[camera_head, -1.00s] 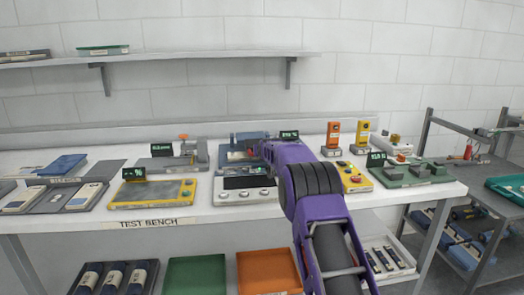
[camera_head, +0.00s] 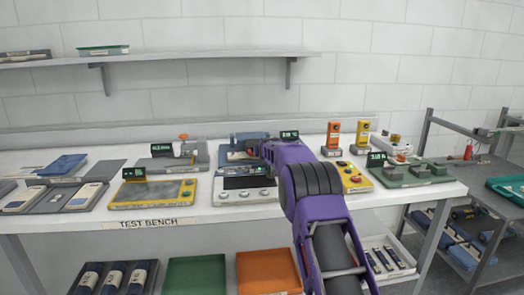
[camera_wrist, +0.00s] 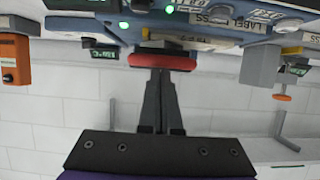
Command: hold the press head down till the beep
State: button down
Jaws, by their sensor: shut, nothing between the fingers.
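The blue label press (camera_wrist: 205,25) fills the top of the wrist view, seen upside down, with a lit green lamp. Its red press head (camera_wrist: 162,62) is a wide, flat bar at the middle. My gripper (camera_wrist: 160,74) is shut and empty, its fingertips right at the red bar. They look to be against it, but I cannot tell how far it is pressed. In the head view the blue press (camera_head: 248,138) stands at the back of the bench, partly behind my purple arm.
The bench (camera_head: 190,222) holds a yellow-framed unit (camera_head: 155,193), a white unit with knobs (camera_head: 245,196) and a green fixture (camera_head: 410,176). Orange and yellow upright devices (camera_head: 333,135) stand right of my arm. A shelf (camera_head: 200,57) runs above.

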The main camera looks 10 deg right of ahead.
jog(key=f, duration=0.3)
jog(key=shift+s+f+g, duration=0.1)
jog(key=shift+s+g, duration=0.15)
jog(key=shift+g, duration=0.05)
notch_tip(320, 180, up, 6)
jog(key=r, duration=0.1)
jog(key=shift+s+f+b, duration=0.15)
jog(key=shift+s+f, duration=0.65)
jog(key=shift+s, duration=0.7)
jog(key=shift+s+f+b, duration=0.1)
jog(key=shift+s+f, duration=0.75)
jog(key=shift+s, duration=0.6)
jog(key=shift+s+f+b, duration=0.15)
jog(key=shift+s+f, duration=0.65)
jog(key=shift+s, duration=0.7)
